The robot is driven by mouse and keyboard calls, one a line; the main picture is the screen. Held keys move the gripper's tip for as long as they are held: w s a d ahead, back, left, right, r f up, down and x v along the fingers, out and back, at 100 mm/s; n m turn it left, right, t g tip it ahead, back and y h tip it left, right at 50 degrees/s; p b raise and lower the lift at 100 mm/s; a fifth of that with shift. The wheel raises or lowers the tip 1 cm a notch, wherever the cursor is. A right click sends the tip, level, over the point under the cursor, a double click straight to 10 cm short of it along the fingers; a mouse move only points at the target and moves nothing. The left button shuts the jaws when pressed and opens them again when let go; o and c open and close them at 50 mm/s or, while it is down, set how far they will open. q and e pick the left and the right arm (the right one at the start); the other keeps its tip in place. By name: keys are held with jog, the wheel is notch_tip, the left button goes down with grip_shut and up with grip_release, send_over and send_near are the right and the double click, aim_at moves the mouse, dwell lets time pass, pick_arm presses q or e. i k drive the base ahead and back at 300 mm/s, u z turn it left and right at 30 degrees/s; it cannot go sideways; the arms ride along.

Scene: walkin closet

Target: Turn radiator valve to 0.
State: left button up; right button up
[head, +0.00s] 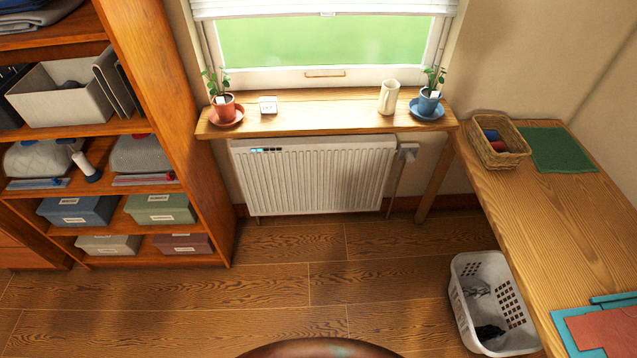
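A white ribbed radiator (315,178) hangs on the wall under the window sill shelf. A small pale valve knob (408,149) sits at its upper right end, with a pipe running down from it to the floor. The number the valve is set to is too small to read. A small dark strip with blue lights (266,149) shows at the radiator's upper left. Neither of my grippers is in the head view.
The wooden sill (330,113) above the radiator holds a red plant pot (224,106), a blue plant pot (428,103), a white box and a cream vase. A shelf unit (165,95) stands left, a wooden table (540,205) right. A laundry basket (490,305) is beside the table. Floor before the radiator is clear.

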aim_at(409, 157)
jog(key=z, duration=0.25)
jog(key=i, duration=0.3)
jog(key=z, duration=1.05)
jog(key=i, duration=1.45)
jog(key=u, duration=0.15)
